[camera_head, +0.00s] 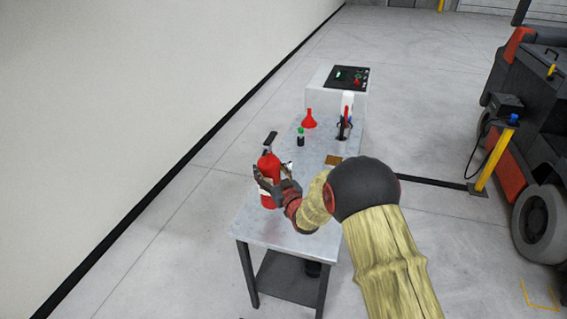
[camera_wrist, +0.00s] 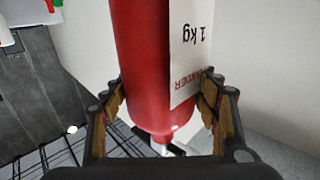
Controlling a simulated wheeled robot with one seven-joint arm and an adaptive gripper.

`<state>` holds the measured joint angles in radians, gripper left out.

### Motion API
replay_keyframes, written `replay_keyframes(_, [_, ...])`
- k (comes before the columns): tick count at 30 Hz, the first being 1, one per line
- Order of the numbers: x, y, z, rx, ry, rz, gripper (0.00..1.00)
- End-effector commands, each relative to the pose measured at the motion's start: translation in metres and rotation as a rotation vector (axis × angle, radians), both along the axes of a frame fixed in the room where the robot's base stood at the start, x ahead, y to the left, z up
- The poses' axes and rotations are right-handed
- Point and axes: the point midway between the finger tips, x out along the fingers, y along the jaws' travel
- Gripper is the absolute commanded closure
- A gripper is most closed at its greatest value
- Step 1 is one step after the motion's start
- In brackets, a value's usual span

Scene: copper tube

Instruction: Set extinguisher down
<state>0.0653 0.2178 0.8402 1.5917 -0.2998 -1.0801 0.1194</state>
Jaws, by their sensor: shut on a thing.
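The red fire extinguisher (camera_head: 267,171) is upright at the near left part of the grey metal table (camera_head: 266,229), with its black handle on top. My gripper (camera_head: 276,184) is shut around its body from the right. In the wrist view the extinguisher (camera_wrist: 148,60) fills the middle, with a white label reading "1 kg". The padded fingers of my gripper (camera_wrist: 163,105) press on both its sides. I cannot tell whether the extinguisher's base touches the tabletop or hangs just above it.
A white machine (camera_head: 322,92) is behind. The wall is left. The table's near end is clear.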

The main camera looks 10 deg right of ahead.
Motion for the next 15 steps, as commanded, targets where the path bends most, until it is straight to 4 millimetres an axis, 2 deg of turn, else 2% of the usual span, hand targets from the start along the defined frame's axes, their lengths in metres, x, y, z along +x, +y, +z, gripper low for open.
replay_keyframes(3, [0.003,0.002,-0.015,-0.002,-0.007,0.000,1.00])
replay_keyframes(10, [0.004,0.003,-0.027,-0.002,-0.009,0.000,1.00])
replay_keyframes(15, [0.003,0.002,-0.049,-0.002,-0.006,0.000,1.00])
